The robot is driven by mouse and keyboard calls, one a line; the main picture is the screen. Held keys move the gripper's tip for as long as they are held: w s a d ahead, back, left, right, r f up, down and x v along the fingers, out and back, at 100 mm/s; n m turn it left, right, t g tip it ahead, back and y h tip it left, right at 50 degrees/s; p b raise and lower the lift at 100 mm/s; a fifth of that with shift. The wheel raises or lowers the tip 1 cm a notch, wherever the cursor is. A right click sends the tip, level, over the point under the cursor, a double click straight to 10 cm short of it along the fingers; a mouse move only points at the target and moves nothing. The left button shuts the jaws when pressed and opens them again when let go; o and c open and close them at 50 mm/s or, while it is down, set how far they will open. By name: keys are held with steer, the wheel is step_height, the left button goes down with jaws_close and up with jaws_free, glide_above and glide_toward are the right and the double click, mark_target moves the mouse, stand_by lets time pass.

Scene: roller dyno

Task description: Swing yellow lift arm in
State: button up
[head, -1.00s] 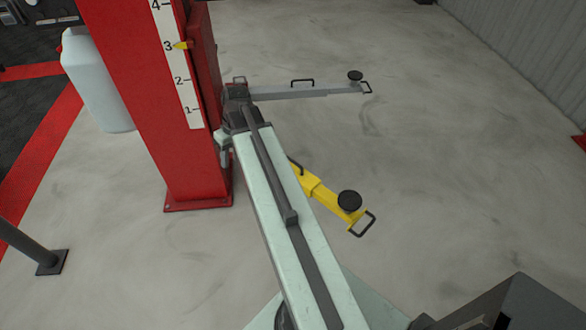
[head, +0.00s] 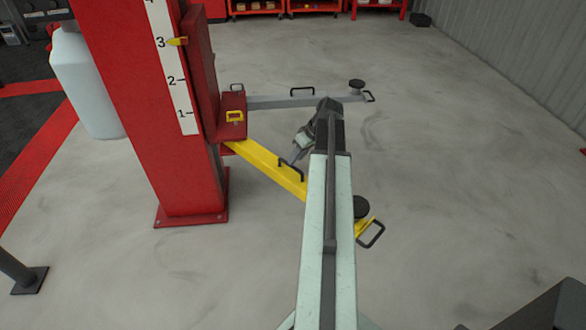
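The yellow lift arm (head: 262,164) reaches from the carriage of the red lift post (head: 172,120) toward the lower right. It has a black handle (head: 291,166) on its middle, a round black pad (head: 361,206) near its outer end and a black loop handle (head: 372,235) at its tip. My own arm crosses in front and hides part of its outer length. My gripper (head: 296,157) hangs from my arm's far end, appearing close to the middle handle. Contact and finger opening cannot be made out.
A grey lift arm (head: 290,101) extends right from the same post, behind my arm's end. A white jug (head: 88,85) is left of the post. A dark stand foot (head: 30,281) is at lower left. Red shelving (head: 315,8) lines the back. The floor to the right is clear.

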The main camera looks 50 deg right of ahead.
steer(key=b+x, duration=0.1)
steer(key=x, duration=0.2)
steer(key=shift+f+b, duration=0.25)
steer(key=shift+b, duration=0.15)
steer(key=shift+r, duration=0.1)
jaws_close()
stand_by(0.9)
